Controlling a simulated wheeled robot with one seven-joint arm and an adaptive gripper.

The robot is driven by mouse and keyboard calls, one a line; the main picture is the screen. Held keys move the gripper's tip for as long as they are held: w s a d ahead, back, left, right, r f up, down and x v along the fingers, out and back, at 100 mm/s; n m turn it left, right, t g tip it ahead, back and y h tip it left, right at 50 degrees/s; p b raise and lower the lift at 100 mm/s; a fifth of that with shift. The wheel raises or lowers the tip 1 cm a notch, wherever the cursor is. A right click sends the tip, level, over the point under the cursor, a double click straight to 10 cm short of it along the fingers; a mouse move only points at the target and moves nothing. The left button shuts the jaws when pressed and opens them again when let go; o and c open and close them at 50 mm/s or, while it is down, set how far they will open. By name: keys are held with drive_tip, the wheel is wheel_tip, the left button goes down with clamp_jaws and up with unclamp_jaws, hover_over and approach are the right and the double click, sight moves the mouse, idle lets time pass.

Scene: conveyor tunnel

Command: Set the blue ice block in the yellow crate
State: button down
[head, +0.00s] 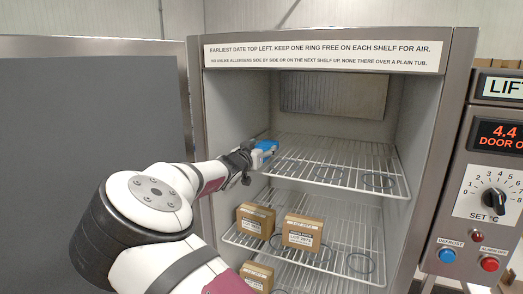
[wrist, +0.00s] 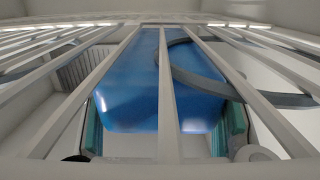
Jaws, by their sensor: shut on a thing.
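The blue ice block (head: 265,147) is at the front left of the upper wire shelf (head: 330,168) inside the open cabinet. It also fills the middle of the wrist view (wrist: 130,85). My gripper (head: 257,155) is shut on it, with teal finger pads on both sides of the block in the wrist view. White shelf bars and a dark ring cross in front of the block there. I cannot tell whether the block touches the shelf. No yellow crate shows in either view.
A ring (head: 380,181) lies at the right of the upper shelf. Two brown cartons, one at left (head: 255,220) and one beside it (head: 302,232), stand on the shelf below, near another ring (head: 360,263). The open door (head: 90,110) stands at left, a control panel (head: 490,200) at right.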

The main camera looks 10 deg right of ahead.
drive_tip(key=shift+f, duration=0.15)
drive_tip(key=c, duration=0.6)
unclamp_jaws()
drive_tip(key=shift+o, duration=0.2)
